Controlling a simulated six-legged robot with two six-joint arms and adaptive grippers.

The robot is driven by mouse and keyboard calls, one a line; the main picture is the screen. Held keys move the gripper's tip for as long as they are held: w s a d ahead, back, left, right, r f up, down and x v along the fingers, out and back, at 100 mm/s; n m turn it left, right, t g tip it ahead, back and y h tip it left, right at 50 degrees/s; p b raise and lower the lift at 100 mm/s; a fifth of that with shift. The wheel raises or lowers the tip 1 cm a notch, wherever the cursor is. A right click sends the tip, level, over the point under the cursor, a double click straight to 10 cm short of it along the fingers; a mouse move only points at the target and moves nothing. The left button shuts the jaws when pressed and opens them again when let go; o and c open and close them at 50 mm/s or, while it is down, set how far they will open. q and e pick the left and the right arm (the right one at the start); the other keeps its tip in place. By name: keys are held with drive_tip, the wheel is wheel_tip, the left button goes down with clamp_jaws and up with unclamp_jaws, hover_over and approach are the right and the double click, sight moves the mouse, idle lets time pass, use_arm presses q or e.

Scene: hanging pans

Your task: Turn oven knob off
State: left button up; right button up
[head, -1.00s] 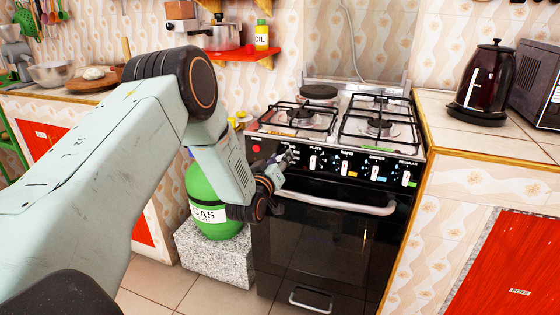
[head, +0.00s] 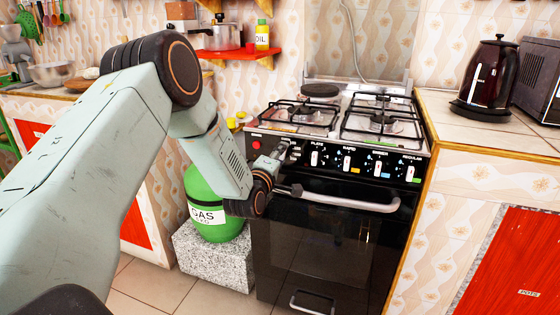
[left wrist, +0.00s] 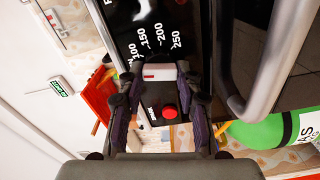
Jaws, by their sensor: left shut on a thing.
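The oven knob (left wrist: 160,71) is white with a red mark, on the black panel beside printed numbers from 100 to 250. My left gripper (left wrist: 160,88) has its two fingers on either side of the knob and is shut on it. In the head view my left gripper (head: 284,154) is at the left end of the stove's front panel, and it hides the knob there. The stove (head: 325,240) has a black oven door below. My right gripper is not in view.
The oven door handle (head: 345,201) runs just below my gripper. A red button (left wrist: 169,112) is close to the fingers. A green gas bottle (head: 212,190) stands on a stone block at the left. Several burner knobs line the panel to the right.

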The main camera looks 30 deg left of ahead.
use_arm(q)
drive_tip(key=shift+f+n+b, duration=0.15)
drive_tip(key=shift+n+b, duration=0.3)
drive_tip(key=shift+n, duration=0.65)
drive_tip(key=o, duration=1.2)
drive_tip(key=shift+c, duration=0.2)
drive_tip(key=shift+s, duration=0.1)
drive_tip(key=v, duration=1.1)
drive_tip(key=shift+s+d, duration=0.2)
drive_tip(key=shift+s, duration=0.2)
